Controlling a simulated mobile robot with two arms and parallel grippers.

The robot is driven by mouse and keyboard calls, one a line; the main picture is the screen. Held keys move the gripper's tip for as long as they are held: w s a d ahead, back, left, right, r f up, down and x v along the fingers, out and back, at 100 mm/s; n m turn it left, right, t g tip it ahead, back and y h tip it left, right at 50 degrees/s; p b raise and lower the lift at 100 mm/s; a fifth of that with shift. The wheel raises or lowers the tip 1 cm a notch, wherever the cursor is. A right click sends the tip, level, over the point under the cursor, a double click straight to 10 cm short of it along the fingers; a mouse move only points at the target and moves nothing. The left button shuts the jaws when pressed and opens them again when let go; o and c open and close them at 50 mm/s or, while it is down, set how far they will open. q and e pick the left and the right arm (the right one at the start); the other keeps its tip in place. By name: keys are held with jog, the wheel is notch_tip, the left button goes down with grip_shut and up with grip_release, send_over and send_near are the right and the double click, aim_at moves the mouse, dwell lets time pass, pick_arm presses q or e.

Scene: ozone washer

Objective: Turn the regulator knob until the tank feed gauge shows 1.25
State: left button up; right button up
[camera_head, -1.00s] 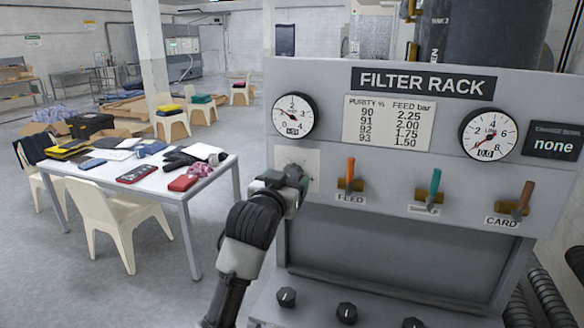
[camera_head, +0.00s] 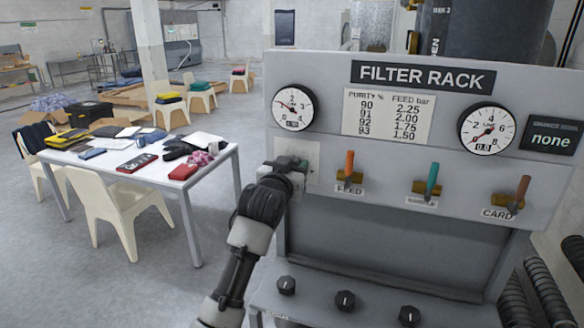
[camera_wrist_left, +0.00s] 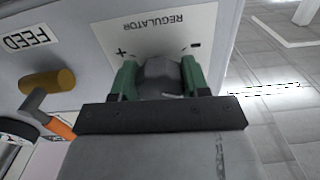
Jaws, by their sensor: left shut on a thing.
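The dark regulator knob (camera_wrist_left: 160,75) sits on a pale plate marked REGULATOR, with plus and minus signs, in the left wrist view. My left gripper (camera_wrist_left: 158,78) is shut on it, one green finger on each side. In the head view my left gripper (camera_head: 288,170) is at the regulator plate (camera_head: 308,152) and hides the knob. A round white gauge (camera_head: 292,108) is above it on the panel; its needle points to the upper left, and its small digits are too blurred to read surely. My right gripper is not in view.
The feed lever (camera_head: 349,165) with an orange handle is just right of the plate. A teal lever (camera_head: 432,180) and a brown lever (camera_head: 521,190) follow. Black knobs (camera_head: 345,300) line the lower ledge. A second gauge (camera_head: 487,130) is at the right.

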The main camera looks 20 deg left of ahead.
pick_arm(q)
jog(key=shift+m, duration=1.1)
jog(key=o, duration=0.9)
jog(key=shift+s, duration=0.1)
jog(key=shift+s+f, duration=0.1)
jog(key=shift+s, duration=0.15)
jog(key=s+b, duration=0.4)
jog(key=s, duration=0.6)
jog(key=shift+a+b, duration=0.2)
jog(key=shift+b, duration=0.15)
